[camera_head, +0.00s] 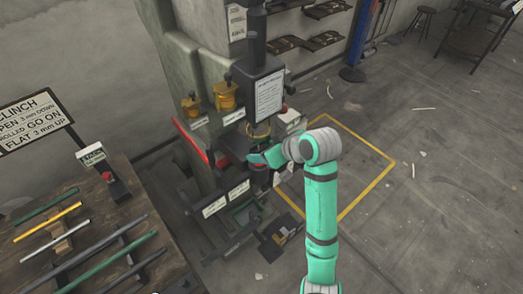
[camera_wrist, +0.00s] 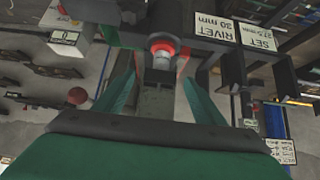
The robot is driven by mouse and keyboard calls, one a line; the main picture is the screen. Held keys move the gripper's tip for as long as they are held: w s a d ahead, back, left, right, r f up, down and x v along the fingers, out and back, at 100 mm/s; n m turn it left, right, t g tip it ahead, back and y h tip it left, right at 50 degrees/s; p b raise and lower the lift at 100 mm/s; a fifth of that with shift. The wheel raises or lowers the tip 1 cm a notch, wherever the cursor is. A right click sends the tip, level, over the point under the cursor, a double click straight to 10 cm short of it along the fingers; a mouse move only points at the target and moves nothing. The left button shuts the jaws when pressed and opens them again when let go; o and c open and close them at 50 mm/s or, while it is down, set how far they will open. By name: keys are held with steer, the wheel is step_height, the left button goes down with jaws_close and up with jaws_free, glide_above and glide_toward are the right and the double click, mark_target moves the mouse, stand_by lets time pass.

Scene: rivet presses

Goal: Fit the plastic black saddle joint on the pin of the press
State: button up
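The dark press (camera_head: 266,88) stands against a pale column. My gripper (camera_head: 258,158) is at its lower working area, below a yellow ring (camera_head: 260,131). In the wrist view my gripper (camera_wrist: 158,80) has its two teal fingers apart. A dark grey block (camera_wrist: 156,103) shows between them with gaps on both sides. I cannot make out the black saddle joint for certain. The head view hides most of what is around the fingertips.
Signs reading "RIVET" and "SET" (camera_wrist: 230,30) are on the press near the fingers. A bench (camera_head: 110,225) with several coloured rods is at the lower left. The floor inside the yellow outline (camera_head: 365,165) is largely clear.

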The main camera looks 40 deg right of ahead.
steer(key=v, duration=1)
steer(key=shift+s+r, duration=0.25)
steer(key=shift+r, duration=0.1)
stand_by(0.5)
